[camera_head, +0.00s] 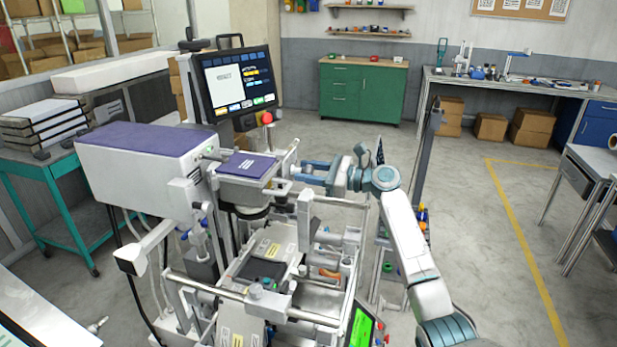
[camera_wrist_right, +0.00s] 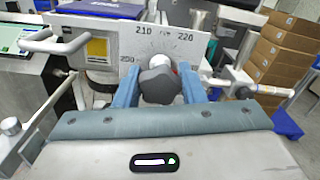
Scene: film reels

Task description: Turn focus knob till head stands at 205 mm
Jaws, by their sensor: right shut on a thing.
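The focus knob (camera_wrist_right: 158,85) is dark grey and lobed, in the middle of the right wrist view. It sits in front of a pale scale plate (camera_wrist_right: 108,47) marked 210 and 220, with a lower mark at left that looks like 200. No clear pointer reading shows. My right gripper (camera_wrist_right: 158,92) has its two blue fingers on either side of the knob and is shut on it. In the head view my right gripper (camera_head: 304,172) reaches in from the right to the machine beside the purple-topped plate (camera_head: 250,166); the knob is hard to make out there. My left gripper is not in view.
A large purple-topped housing (camera_head: 150,150) stands at left of the machine, with a monitor (camera_head: 237,83) behind. A green-lit screen (camera_head: 361,327) is at the front.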

